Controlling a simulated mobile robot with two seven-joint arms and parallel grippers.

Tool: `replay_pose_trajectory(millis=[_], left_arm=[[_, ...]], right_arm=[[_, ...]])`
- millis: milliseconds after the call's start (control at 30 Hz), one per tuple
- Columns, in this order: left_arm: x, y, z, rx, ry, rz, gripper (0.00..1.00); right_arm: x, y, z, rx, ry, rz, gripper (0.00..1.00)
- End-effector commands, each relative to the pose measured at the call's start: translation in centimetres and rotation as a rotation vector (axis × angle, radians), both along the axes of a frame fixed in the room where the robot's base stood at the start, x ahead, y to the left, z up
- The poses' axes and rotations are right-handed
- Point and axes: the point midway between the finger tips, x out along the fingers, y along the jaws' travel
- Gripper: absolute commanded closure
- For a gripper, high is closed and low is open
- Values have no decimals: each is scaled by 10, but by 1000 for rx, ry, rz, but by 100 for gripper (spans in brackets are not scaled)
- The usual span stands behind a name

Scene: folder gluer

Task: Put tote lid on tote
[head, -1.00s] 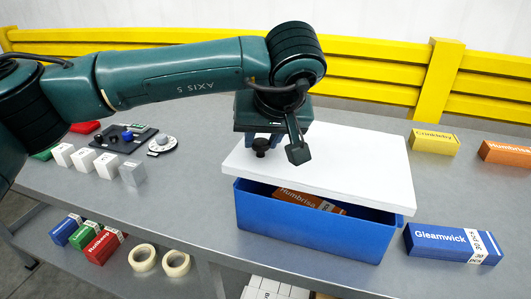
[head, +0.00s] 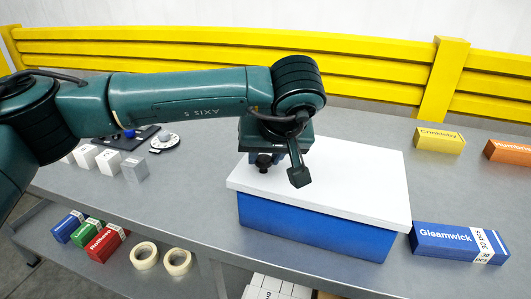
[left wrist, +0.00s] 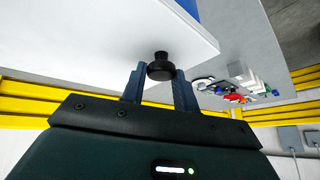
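The white tote lid (head: 340,175) lies over the blue tote (head: 315,228) and covers its opening. No gap shows along the front edge, and the tote's inside is hidden. A black knob (head: 264,161) stands near the lid's left end. My left gripper (head: 272,158) is over that end, pointing down. In the left wrist view, the knob (left wrist: 161,66) sits between the two fingertips (left wrist: 160,72), which appear closed on it. The lid (left wrist: 100,40) and a bit of the blue tote (left wrist: 189,7) also show there. My right gripper is out of view.
A blue Gleamwick box (head: 458,243) stands close to the tote's right end. Yellow (head: 439,140) and orange (head: 508,151) boxes lie farther back right. White blocks (head: 108,162) and a dial (head: 163,141) are to the left. A yellow barrier (head: 380,75) runs behind the table.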

Motion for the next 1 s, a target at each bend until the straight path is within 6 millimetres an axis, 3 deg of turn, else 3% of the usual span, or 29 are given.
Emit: replay_pose_trajectory(millis=[267,567,700,1000], left_arm=[[0,0,1,0,0,0,49],[0,0,5,-1,0,-1,49],[-1,-1,20,-1,-2,-2,49],[-35,-15,75,-1,-4,-2,49]], right_arm=[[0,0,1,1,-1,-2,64],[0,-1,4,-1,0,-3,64],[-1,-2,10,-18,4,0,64],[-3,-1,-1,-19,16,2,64]])
